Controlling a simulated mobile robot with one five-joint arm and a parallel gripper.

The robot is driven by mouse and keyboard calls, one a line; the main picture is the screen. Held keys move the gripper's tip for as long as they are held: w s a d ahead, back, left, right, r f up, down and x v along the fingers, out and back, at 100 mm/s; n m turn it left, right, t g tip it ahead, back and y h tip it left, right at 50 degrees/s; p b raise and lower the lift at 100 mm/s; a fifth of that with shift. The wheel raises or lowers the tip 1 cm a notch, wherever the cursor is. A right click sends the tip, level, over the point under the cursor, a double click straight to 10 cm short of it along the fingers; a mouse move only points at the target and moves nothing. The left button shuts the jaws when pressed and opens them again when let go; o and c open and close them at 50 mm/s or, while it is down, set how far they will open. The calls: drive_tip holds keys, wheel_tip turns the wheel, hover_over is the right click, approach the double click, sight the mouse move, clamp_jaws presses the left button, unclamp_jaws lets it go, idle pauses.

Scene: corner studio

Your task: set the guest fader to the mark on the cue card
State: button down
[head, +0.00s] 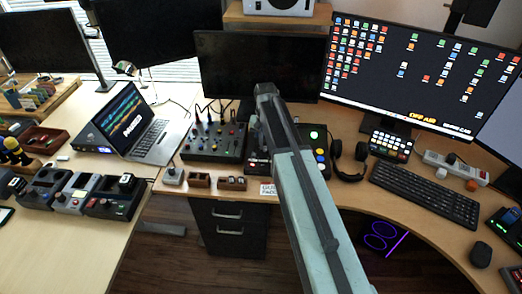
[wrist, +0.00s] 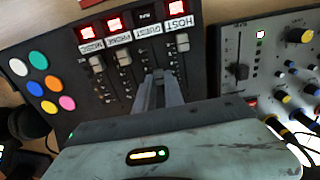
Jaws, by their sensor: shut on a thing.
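The dark fader panel (wrist: 72,62) fills the left and middle of the wrist view, with labels for music, phone, guest and host. In the head view the arm covers part of the panel and hides the fingers. The white cue card (head: 267,189) lies at the desk's front edge, partly covered; its mark is unreadable.
A mixer with knobs (head: 215,141) stands just left of the panel, close beside it. Small wooden holders (head: 200,180) sit at the front edge. Headphones (head: 348,160) and a keyboard (head: 425,193) lie to the right. Monitors stand behind.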

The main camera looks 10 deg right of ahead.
drive_tip(key=shift+w, duration=0.85)
drive_tip(key=c, duration=1.4)
unclamp_jaws()
drive_tip(key=shift+s, duration=0.1)
drive_tip(key=shift+c, duration=0.2)
drive_tip(key=shift+d, duration=0.1)
wheel_tip(320, 180, up, 8)
drive_tip(key=p, duration=0.7)
drive_tip(key=shift+p, duration=0.4)
drive_tip(key=shift+f, duration=0.1)
